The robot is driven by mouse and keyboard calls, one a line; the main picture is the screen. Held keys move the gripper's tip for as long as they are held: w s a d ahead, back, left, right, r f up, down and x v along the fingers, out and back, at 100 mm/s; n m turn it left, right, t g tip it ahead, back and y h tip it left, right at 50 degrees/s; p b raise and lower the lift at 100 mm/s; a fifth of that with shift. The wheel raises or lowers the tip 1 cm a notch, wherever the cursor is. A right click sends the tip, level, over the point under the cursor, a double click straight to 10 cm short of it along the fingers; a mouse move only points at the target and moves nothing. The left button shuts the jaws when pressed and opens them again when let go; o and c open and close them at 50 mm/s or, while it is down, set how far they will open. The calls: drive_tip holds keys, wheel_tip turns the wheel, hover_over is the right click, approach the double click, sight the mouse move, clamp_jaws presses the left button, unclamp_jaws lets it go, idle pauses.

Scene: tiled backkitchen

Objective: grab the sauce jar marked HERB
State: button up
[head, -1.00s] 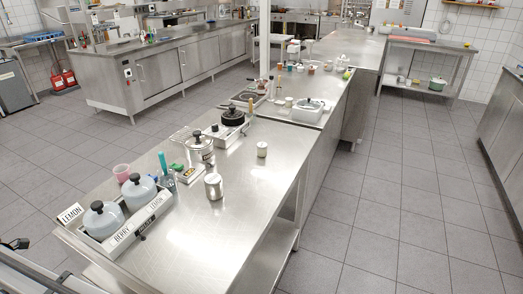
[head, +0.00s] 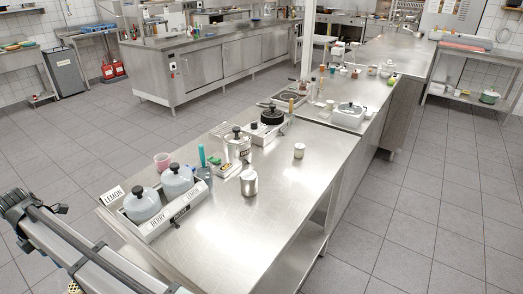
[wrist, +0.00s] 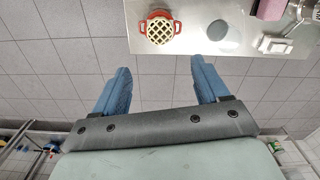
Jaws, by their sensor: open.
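No lettering HERB can be read in any view. In the head view, two pale grey-blue jars with black knobs, the left jar (head: 141,203) and the right jar (head: 177,180), sit in a white holder (head: 160,228). Its front reads BERRY and LEMON, with a dark part between the words. A white card (head: 112,195) marked LEMON stands at its left end. My gripper (wrist: 160,64) shows in the wrist view with its two blue fingers wide apart and nothing between them. It points over tiled floor, near a steel surface.
The steel table (head: 255,225) also holds a lidded canister (head: 250,183), a small white pot (head: 299,150), a pink cup (head: 162,161) and a larger black-knobbed pot (head: 237,146). The table's front right is clear. In the wrist view, a red pot with a yellow lattice top (wrist: 159,27) sits near the surface's edge.

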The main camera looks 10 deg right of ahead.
wheel_tip(320, 180, up, 26)
drive_tip(key=w+d+m, duration=0.4)
drive_tip(key=w+d, duration=0.5)
drive_tip(key=d, duration=0.4)
drive_tip(key=w+d+m, duration=0.5)
drive_tip(key=w+d, duration=0.4)
drive_tip(key=d, duration=0.3)
drive_tip(key=w+d+m, duration=0.4)
drive_tip(key=w+d, duration=0.5)
drive_tip(key=d, duration=0.4)
drive_tip(key=m+t, duration=0.2)
drive_tip(key=m, duration=1.2)
hover_over(300, 146)
drive_tip(key=s, duration=0.2)
drive_tip(key=f, duration=0.4)
drive_tip(key=w+f, duration=0.1)
drive_tip(key=f, duration=0.9)
drive_tip(key=shift+w+f, duration=0.2)
drive_tip(key=shift+w, duration=0.2)
drive_tip(key=shift+w+f, duration=0.15)
drive_tip(key=shift+f, duration=1.15)
drive_tip(key=shift+w+f, duration=0.1)
drive_tip(key=shift+f, duration=1.2)
